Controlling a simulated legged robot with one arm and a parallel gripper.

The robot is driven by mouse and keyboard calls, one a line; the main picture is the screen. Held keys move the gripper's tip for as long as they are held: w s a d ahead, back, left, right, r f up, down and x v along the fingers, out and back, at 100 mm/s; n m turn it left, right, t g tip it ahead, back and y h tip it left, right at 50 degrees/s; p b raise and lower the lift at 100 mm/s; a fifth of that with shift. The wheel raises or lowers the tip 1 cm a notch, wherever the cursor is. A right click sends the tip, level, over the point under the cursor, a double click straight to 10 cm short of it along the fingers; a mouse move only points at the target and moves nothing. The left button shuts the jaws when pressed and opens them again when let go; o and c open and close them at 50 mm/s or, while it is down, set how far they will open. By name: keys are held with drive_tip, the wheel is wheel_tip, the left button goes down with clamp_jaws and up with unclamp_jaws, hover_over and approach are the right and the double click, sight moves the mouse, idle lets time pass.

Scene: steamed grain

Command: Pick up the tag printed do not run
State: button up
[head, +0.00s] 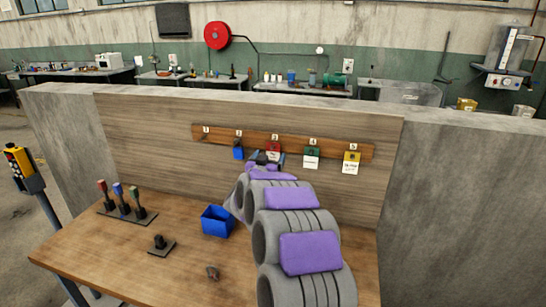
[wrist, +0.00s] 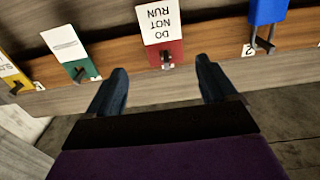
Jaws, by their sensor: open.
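The tag printed DO NOT RUN (wrist: 162,28) hangs on a hook in the wrist view, upside down in that picture, with a white face and a red part. In the head view its red top (head: 273,147) shows under number 3 on the wooden rail, and my arm hides much of the rest. My gripper (wrist: 161,80) is open, with its two dark fingers to either side of and just short of the red part. Nothing is between the fingers. In the head view my gripper (head: 267,158) is at the rail, partly hidden by my arm.
The rail (head: 225,135) also holds a blue padlock (head: 238,150), a green tag (head: 312,153) and a yellow tag (head: 351,160); hook 1 looks empty. Below, the bench carries a blue bin (head: 217,221), several levers (head: 122,205) and a small dark object (head: 213,273).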

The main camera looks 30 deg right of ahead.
sight(272, 148)
drive_tip(key=shift+w+a+b+x, duration=0.15)
drive_tip(key=shift+b+x, duration=0.25)
drive_tip(key=shift+x, duration=1.15)
drive_tip(key=shift+w+a+b+x, duration=0.1)
drive_tip(key=shift+b+x, duration=0.25)
drive_tip(key=shift+x, duration=1.25)
drive_tip(key=shift+f, duration=0.1)
drive_tip(key=c, duration=1.1)
drive_tip(key=shift+r, duration=0.2)
